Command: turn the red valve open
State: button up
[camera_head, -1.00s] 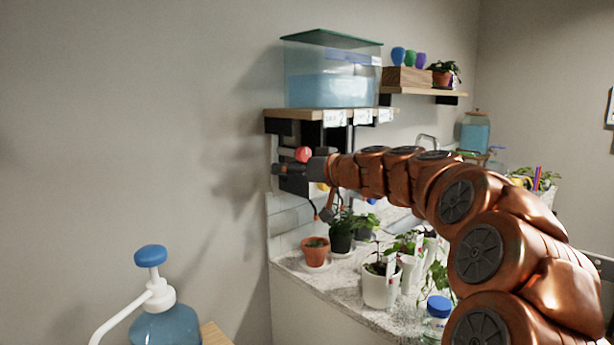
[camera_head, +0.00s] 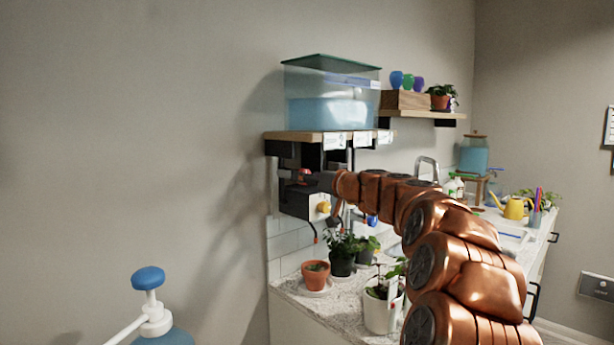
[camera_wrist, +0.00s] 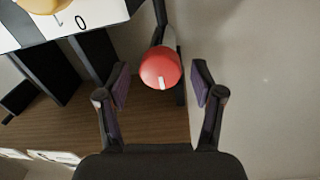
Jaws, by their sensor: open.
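The red valve (camera_wrist: 160,67) is a round red knob with a short white mark on its lower edge in the wrist view. It also shows in the head view (camera_head: 304,174), small and partly covered, on a dark box under the shelf. My gripper (camera_wrist: 161,82) is open, with one finger on each side of the red knob and visible gaps to both. In the head view my gripper (camera_head: 308,184) is at the valve, its fingers hard to make out against the dark box.
A yellow knob (camera_head: 323,207) and a blue knob (camera_head: 372,220) are close to the red one. A water tank (camera_head: 330,100) stands on the shelf (camera_head: 295,137) above. Potted plants (camera_head: 315,275) stand on the counter below. A pump bottle (camera_head: 150,300) is at front left.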

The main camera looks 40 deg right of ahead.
jog(key=shift+w, duration=0.3)
jog(key=shift+c, duration=0.2)
jog(key=c, duration=1.1)
jog(key=shift+m, duration=0.3)
jog(key=shift+d+f+m+g+y+p, duration=0.1)
jog(key=shift+m+g+y+p, duration=0.2)
jog(key=shift+m+p, duration=3.2)
jog(key=shift+m+g+y+p, duration=0.25)
jog(key=shift+m+p, duration=2.05)
jog(key=shift+m, duration=2.4)
